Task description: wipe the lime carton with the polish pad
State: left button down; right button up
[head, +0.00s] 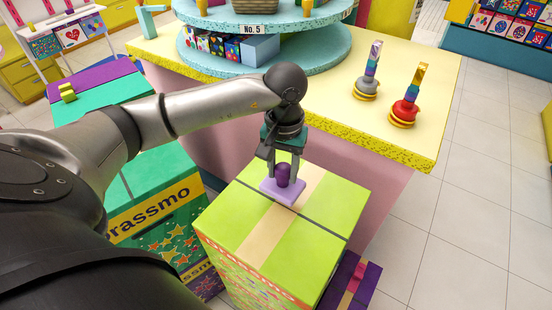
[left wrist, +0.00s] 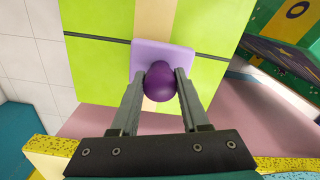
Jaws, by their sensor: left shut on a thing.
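The lime carton (head: 252,250) stands in the middle of the head view, with a tan tape band across its bright green top; its top also fills the upper part of the left wrist view (left wrist: 100,70). The polish pad (head: 270,190) is a flat lilac plate with a dark purple knob (head: 283,174). In the left wrist view the pad (left wrist: 150,52) looks to lie flat on the carton's top, across the tape band. My left gripper (head: 283,182) points down with its two fingers closed on the knob. My right gripper is not in view.
A yellow-topped pink counter (head: 400,100) stands behind the carton, bearing a round blue tiered stand (head: 330,60) and two ring-based ornaments with grey (head: 366,86) and red (head: 403,112) bodies. Green boxes (head: 150,215) stand at left, a purple box (head: 352,280) at lower right. Tiled floor is free at right.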

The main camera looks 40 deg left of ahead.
pick_arm(q)
notch_tip(320, 180, up, 3)
jog(key=shift+r+p, duration=0.15)
jog(key=shift+p, duration=0.75)
jog(key=shift+r, duration=0.25)
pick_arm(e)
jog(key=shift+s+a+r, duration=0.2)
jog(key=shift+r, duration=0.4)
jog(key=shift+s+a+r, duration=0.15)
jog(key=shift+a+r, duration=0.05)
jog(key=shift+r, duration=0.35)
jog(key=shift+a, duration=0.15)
